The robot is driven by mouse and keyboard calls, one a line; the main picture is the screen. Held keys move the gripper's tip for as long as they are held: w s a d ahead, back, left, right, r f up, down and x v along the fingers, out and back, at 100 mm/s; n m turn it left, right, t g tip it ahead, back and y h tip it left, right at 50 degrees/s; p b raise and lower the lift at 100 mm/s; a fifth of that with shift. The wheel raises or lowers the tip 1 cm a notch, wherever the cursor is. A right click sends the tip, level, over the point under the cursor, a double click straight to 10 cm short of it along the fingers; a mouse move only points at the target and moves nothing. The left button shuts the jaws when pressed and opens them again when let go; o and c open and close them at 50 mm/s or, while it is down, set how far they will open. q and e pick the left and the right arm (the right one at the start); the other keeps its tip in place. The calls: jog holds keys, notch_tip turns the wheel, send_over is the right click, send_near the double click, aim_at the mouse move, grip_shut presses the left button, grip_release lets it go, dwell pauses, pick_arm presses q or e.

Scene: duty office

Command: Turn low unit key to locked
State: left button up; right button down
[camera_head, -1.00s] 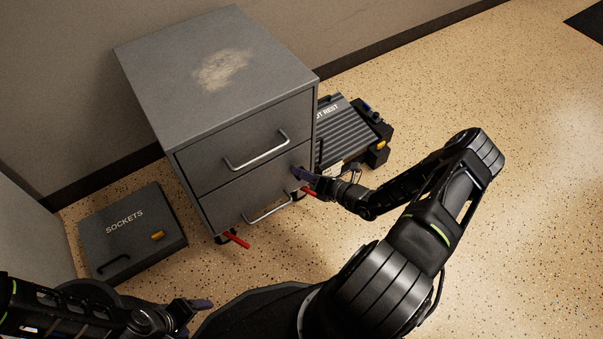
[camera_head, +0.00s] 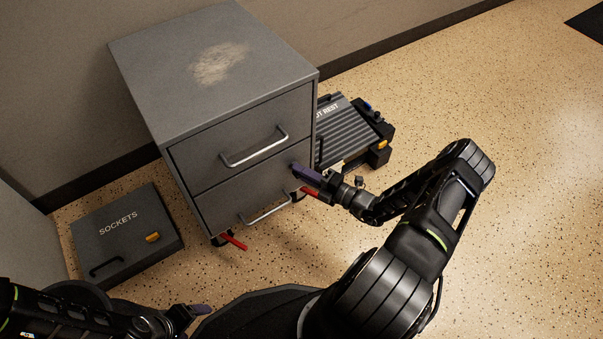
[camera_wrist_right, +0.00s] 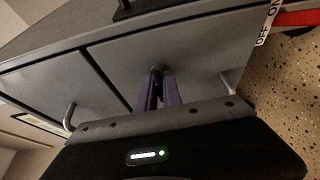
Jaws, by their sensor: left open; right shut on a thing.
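The low unit (camera_head: 185,110) is a grey two-drawer cabinet with a bar handle on each drawer. My right gripper (camera_head: 298,170) is at the upper right corner of the lower drawer front. In the right wrist view its purple fingers (camera_wrist_right: 157,88) are shut on the small dark key (camera_wrist_right: 156,70) at the drawer front. The fingers hide most of the key, and I cannot read its lock position. My left gripper (camera_head: 202,312) is open and empty, low at the left, away from the cabinet.
A dark case marked SOCKETS (camera_head: 125,240) lies on the floor left of the cabinet. A ribbed foot rest (camera_head: 350,130) lies to its right. Red levers (camera_head: 233,241) stick out at the cabinet's base.

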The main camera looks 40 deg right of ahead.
dwell(0.4)
jog(key=c, duration=1.5)
grip_release()
jog(key=p+v, duration=0.2)
jog(key=v, duration=0.6)
jog(key=shift+w, duration=0.15)
